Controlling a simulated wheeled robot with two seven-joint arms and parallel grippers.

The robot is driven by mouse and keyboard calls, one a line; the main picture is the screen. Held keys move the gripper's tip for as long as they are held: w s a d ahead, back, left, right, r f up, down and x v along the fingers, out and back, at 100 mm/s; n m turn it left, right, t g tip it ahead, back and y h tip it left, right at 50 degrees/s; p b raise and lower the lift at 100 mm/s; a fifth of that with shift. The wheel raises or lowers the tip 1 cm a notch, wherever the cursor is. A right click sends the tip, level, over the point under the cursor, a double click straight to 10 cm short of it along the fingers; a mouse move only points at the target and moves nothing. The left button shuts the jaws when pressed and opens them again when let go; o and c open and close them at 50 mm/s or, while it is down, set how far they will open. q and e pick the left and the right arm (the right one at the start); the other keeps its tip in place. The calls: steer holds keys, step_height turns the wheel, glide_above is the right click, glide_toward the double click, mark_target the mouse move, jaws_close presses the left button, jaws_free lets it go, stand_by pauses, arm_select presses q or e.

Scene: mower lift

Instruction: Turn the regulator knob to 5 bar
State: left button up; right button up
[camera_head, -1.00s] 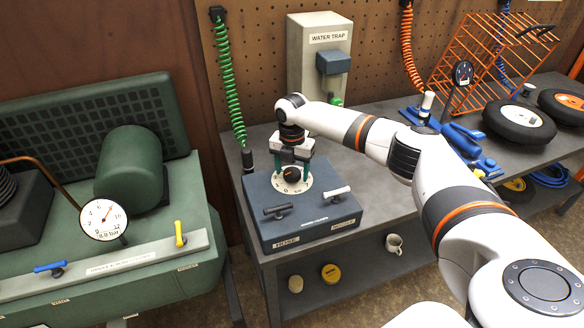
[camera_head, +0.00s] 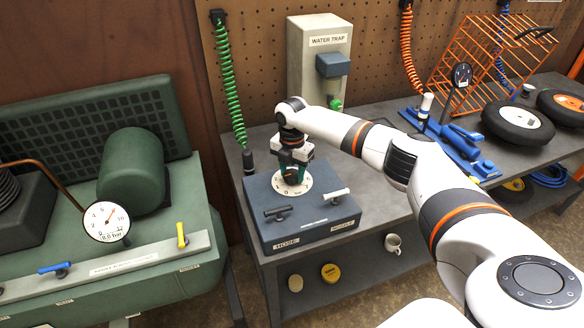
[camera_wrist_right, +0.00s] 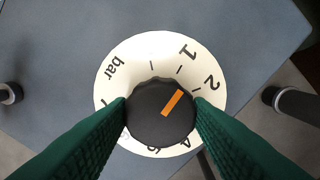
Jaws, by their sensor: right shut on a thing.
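The black regulator knob (camera_wrist_right: 158,115) with an orange mark sits in the middle of a white dial (camera_wrist_right: 140,48), with numbers and "bar" on its face. My right gripper (camera_wrist_right: 160,113) is shut on the knob, with a green finger on each side; the fingers hide part of the dial. In the head view, my right gripper (camera_head: 293,172) reaches down from above over the dial (camera_head: 308,187) on the blue-grey box (camera_head: 335,217). My left gripper is not in view.
The green compressor's gauge (camera_head: 107,222) reads 8.0 bar. A water trap (camera_head: 320,65) stands behind.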

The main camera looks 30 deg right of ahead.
steer(key=m+p, duration=0.2)
steer(key=shift+r+m, duration=0.25)
steer(key=shift+m, duration=0.05)
steer(key=m+p, duration=0.2)
steer(key=m, duration=0.2)
steer(key=shift+m+p, duration=0.3)
steer(key=shift+p, duration=0.1)
steer(key=m+p, duration=0.2)
steer(key=m, duration=0.1)
steer(key=shift+w+m, duration=0.1)
steer(key=shift+m, duration=0.2)
steer(key=m+p, duration=0.2)
steer(key=m, duration=0.2)
steer(key=shift+m, duration=0.3)
steer(key=m+p, duration=0.1)
steer(key=m, duration=0.2)
steer(key=shift+m, duration=0.3)
steer(key=m+p, duration=0.2)
steer(key=m, duration=0.2)
steer(key=m+p, duration=0.1)
steer(key=m, duration=0.3)
steer(key=shift+d, duration=0.1)
steer(key=shift+f+m, duration=0.1)
steer(key=shift+m, duration=1.5)
steer(key=shift+w+m, duration=0.1)
steer(key=shift+m, duration=0.2)
